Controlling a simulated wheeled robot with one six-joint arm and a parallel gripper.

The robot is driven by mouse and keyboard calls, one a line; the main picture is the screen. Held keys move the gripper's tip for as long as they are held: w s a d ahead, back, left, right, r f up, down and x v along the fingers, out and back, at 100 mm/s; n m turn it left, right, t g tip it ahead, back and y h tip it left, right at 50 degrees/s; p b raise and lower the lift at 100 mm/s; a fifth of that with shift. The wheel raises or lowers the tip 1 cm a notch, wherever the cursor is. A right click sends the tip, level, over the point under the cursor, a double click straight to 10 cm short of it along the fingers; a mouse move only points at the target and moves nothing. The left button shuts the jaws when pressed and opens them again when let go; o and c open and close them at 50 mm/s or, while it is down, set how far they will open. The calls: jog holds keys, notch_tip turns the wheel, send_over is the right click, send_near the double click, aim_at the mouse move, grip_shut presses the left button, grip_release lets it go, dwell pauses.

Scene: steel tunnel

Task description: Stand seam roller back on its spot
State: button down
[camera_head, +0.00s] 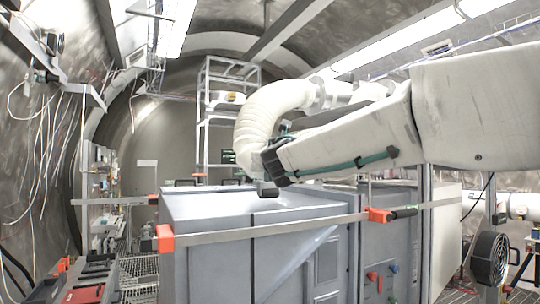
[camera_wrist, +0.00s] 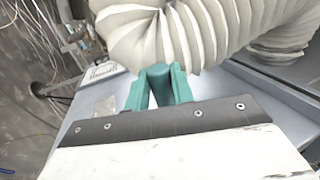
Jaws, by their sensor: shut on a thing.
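My gripper (camera_head: 271,172) is at the end of the white arm, above the grey cabinet top, and is shut on the seam roller. A small dark block (camera_head: 268,188), seemingly part of the seam roller, shows below the gripper in the head view. In the wrist view the teal fingers of my gripper (camera_wrist: 161,88) point away across the cabinet top. The held roller is mostly hidden there, and I cannot tell its tilt. A pale square outline (camera_wrist: 98,72) lies on the cabinet top beyond the fingers, to the left; I cannot tell whether it is the spot.
The grey cabinet (camera_head: 205,205) has a pale rail with red-orange corner pieces (camera_head: 166,238) along its front. A white ribbed hose (camera_head: 262,115) arches close behind my gripper and fills the top of the wrist view. A metal rack (camera_head: 222,90) stands behind. The cabinet top's left part looks clear.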

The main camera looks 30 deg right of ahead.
jog(key=shift+f, duration=0.7)
dwell(0.3)
jog(key=c, duration=1.1)
grip_release()
